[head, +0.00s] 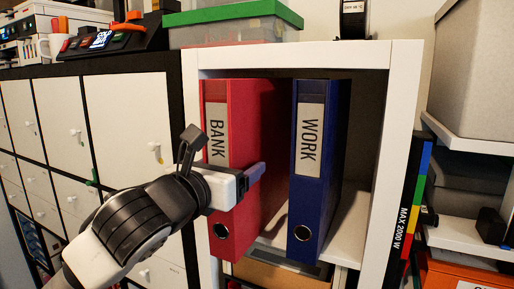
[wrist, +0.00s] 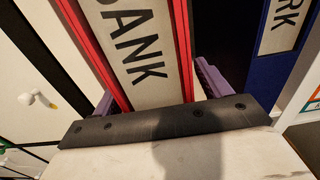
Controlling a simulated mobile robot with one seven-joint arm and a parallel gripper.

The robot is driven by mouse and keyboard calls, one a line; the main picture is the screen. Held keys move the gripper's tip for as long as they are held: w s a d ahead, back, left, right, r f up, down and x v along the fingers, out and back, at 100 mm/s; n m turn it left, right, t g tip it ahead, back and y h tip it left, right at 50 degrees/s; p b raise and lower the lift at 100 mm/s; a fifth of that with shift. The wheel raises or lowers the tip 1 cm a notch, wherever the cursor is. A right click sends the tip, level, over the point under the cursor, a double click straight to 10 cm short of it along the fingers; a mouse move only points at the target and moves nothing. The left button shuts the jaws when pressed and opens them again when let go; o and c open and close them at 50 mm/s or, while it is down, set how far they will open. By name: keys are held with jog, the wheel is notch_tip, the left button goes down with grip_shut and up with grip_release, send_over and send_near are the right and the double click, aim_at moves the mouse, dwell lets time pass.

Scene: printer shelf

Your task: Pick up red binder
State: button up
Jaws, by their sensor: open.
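The red binder (head: 218,100), labelled BANK, stands upright in a white shelf compartment, at the left wall. In the wrist view the red binder (wrist: 182,42) fills the middle, with its label facing the camera. My gripper (head: 245,182) is at the front of its spine, around mid-height, and hides part of it. In the wrist view my gripper's purple fingers (wrist: 157,92) are open, one to each side of the binder's spine. Whether they touch it I cannot tell.
A blue binder (head: 319,190), labelled WORK, stands upright to the right, with a gap between. The white shelf (head: 404,110) encloses both binders. A clear box with a green lid (head: 232,14) sits on top. White drawers (head: 128,110) are at the left.

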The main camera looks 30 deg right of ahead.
jog(key=shift+w+d, duration=0.35)
jog(key=shift+d, duration=0.1)
jog(key=shift+f, duration=0.1)
grip_shut()
